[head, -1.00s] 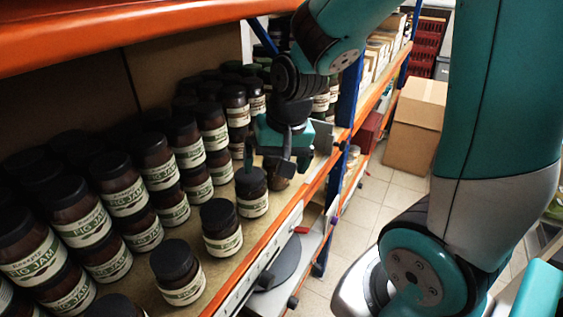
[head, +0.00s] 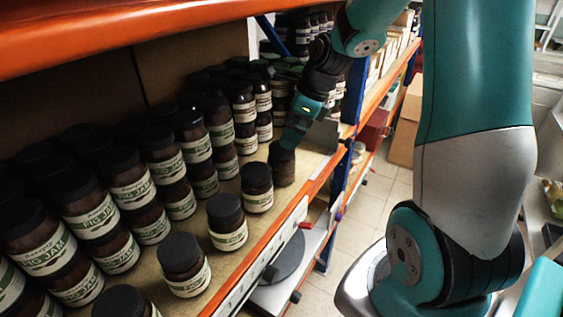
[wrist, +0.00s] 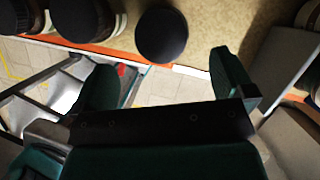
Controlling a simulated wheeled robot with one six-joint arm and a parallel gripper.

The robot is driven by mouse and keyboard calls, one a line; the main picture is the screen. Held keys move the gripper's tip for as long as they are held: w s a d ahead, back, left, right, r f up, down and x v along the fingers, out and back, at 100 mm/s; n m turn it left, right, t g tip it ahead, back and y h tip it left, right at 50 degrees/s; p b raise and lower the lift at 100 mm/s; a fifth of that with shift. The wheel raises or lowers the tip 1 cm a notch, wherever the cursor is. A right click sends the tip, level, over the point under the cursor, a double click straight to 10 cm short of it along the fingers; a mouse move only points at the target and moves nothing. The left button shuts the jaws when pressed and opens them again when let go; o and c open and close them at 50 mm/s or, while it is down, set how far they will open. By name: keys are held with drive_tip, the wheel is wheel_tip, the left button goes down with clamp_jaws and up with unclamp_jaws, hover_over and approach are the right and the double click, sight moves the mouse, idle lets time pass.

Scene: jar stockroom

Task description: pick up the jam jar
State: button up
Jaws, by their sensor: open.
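Several dark brown jam jars with black lids and cream-and-green labels stand along the shelf's front edge in the head view. The endmost jar (head: 281,170) stands closest to my gripper (head: 296,134), and its label cannot be made out. My gripper is above and beside that jar, pointing down. In the wrist view, one black lid (wrist: 162,36) shows just beyond the gap between the spread fingers of my gripper (wrist: 165,64). Nothing is between the fingers. The front-row jar beside it (head: 257,187) has its label facing out.
Stacked rows of fig jam jars (head: 130,180) fill the shelf behind and to the left. An orange beam (head: 262,245) edges the shelf front. A grey panel (head: 323,135) stands at the right, near a blue upright (head: 352,92). Bare shelf shows around the endmost jar.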

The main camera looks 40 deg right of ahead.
sight(279, 148)
drive_tip(key=p+x, duration=0.2)
drive_tip(key=x, duration=0.6)
drive_tip(key=shift+w+f, duration=0.1)
drive_tip(key=shift+f, duration=0.2)
drive_tip(key=shift+r, duration=0.1)
drive_tip(key=c, duration=1.4)
drive_tip(key=shift+r+b, duration=0.3)
drive_tip(key=shift+r, duration=0.5)
drive_tip(key=shift+r+b, duration=0.35)
drive_tip(key=shift+r, duration=0.6)
drive_tip(key=s+d+b, duration=0.2)
drive_tip(key=s+d, duration=0.4)
drive_tip(key=s+d+b, duration=0.3)
drive_tip(key=s+d, duration=0.3)
drive_tip(key=s, duration=0.1)
drive_tip(key=shift+s+d, duration=0.15)
